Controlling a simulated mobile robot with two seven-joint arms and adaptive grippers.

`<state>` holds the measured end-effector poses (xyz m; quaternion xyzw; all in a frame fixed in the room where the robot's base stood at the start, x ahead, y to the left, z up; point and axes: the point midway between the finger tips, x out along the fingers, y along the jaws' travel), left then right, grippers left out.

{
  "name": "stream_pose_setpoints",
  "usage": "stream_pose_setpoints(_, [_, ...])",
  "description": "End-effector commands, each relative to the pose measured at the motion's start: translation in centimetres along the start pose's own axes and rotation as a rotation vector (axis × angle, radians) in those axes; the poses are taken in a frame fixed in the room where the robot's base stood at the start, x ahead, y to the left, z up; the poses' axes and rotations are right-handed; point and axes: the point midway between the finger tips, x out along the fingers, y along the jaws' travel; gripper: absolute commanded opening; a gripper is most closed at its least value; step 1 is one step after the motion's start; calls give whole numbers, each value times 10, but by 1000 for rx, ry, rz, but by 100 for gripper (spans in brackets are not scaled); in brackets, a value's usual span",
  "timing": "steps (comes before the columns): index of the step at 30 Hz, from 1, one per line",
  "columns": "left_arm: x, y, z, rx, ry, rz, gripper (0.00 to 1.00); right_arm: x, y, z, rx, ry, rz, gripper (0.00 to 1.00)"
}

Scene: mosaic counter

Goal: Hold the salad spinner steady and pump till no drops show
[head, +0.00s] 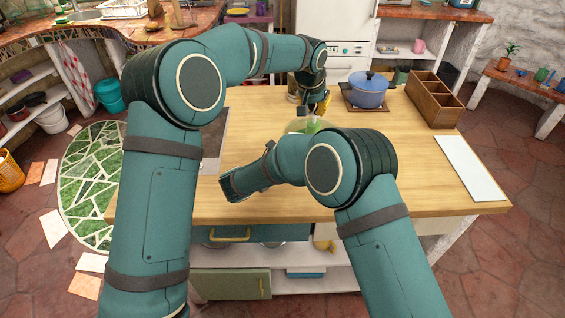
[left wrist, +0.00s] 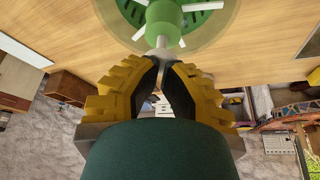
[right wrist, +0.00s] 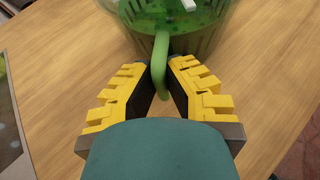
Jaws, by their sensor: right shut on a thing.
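The salad spinner stands on the wooden counter. In the head view only a part of its clear and green lid (head: 300,127) shows; my right arm hides the rest. My right gripper (right wrist: 160,82) is shut on the spinner's green loop handle (right wrist: 160,58), beside the green basket (right wrist: 185,28). My left gripper (left wrist: 162,65) is over the lid, its fingertips close together at the pale stem of the green pump (left wrist: 164,18). Whether the fingers pinch the stem cannot be told. In the head view the left gripper (head: 318,104) is above the spinner. Drops cannot be made out clearly.
A blue lidded pot (head: 369,92) stands on a trivet behind the spinner. A wooden compartment box (head: 436,98) and a white board (head: 470,167) are at the counter's right. The wooden counter (head: 400,185) is clear at the front right.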

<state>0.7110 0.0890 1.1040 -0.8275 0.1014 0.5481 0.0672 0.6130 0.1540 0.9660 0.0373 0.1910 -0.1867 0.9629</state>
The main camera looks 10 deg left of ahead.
Motion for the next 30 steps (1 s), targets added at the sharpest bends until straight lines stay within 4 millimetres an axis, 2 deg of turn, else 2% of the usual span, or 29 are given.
stream_pose_setpoints(10, [22, 0, 10, 0, -3, 0, 0, 0, 0, -1, -1, 1, -1, 0])
stream_pose_setpoints(30, [-4, 0, -2, 0, 0, 0, 0, 0, 0, -1, -1, 1, -1, 0])
